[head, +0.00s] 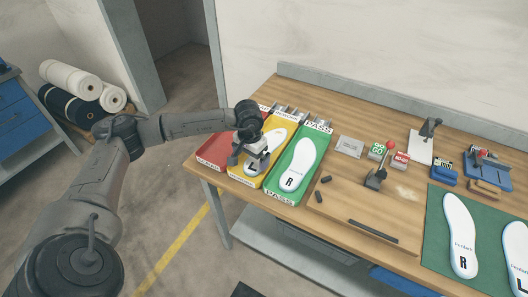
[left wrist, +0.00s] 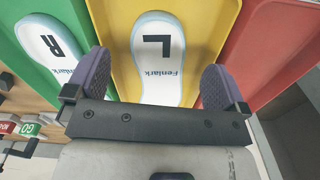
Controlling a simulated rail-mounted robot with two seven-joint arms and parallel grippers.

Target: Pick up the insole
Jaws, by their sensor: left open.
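A white insole marked L (head: 275,139) lies in the yellow tray (head: 241,181). In the left wrist view the L insole (left wrist: 158,62) lies between the two fingers of my left gripper (left wrist: 156,85). My left gripper (head: 255,160) is open above the yellow tray and covers part of the insole in the head view. I cannot tell whether the fingers touch it. A white insole marked R (head: 298,165) lies in the green PASS tray (head: 279,195). Another R insole (head: 460,236) and an L insole (head: 517,255) lie on the green mat (head: 436,210). My right gripper is not seen.
The red tray (head: 212,152) left of the yellow one looks empty. Go and no-go blocks (head: 378,151), a clamp stand (head: 376,178) and a dark bar (head: 373,231) are on the wooden table.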

